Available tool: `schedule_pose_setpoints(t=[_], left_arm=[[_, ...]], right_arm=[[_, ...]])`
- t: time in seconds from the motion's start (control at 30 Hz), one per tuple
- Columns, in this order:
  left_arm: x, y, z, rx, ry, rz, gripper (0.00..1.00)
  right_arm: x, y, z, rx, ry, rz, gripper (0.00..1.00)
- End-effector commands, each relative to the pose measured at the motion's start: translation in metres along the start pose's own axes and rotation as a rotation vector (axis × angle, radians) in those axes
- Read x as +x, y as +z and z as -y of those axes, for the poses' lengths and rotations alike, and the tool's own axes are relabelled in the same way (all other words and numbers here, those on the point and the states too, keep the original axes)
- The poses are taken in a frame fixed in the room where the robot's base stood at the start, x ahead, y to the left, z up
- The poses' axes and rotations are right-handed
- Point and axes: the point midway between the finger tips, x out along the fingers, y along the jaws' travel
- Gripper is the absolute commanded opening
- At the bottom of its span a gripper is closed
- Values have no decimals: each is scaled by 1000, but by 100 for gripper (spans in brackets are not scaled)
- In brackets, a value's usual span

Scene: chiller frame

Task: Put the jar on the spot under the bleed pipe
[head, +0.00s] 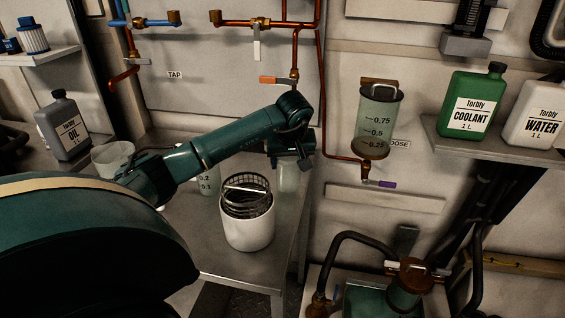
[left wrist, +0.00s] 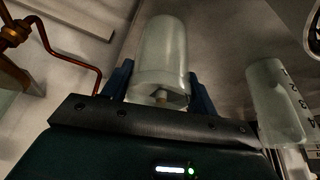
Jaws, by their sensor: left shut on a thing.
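My left gripper (head: 290,150) reaches over the bench from the left, pointing down. It is shut on a pale translucent jar (head: 289,179), partly hidden beneath it. In the left wrist view the jar (left wrist: 165,50) sits between the two blue fingers of the gripper (left wrist: 160,85). A copper pipe with an orange-handled valve (head: 280,80) comes down the wall above the gripper; I cannot tell for sure that it is the bleed pipe. No marked spot can be made out; the arm and jar cover part of the bench there. My right gripper is not in view.
A white pot with a wire basket (head: 246,226) stands just in front of the jar on the bench (head: 215,262). A graduated beaker (head: 208,182) stands left of it, partly behind my arm. A dosing vessel (head: 378,122) hangs on the wall to the right.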

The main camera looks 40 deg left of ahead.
Motion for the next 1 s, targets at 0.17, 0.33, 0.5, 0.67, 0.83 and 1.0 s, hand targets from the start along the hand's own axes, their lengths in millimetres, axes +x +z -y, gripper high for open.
schedule_pose_setpoints(t=[0.17, 0.33, 0.5, 0.67, 0.83, 1.0], left_arm=[[12, -2, 16, 3, 0, 4, 36], [16, -1, 16, 2, 2, -1, 36], [17, -1, 16, 2, 1, -1, 36], [19, 0, 16, 1, 1, 0, 62], [19, 0, 16, 1, 1, 0, 76], [19, 0, 15, 1, 1, 0, 80]], right_arm=[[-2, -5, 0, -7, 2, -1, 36], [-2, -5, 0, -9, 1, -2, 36], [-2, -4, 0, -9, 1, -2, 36], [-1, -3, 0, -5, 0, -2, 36], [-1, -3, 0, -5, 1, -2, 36], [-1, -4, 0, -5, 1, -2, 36]])
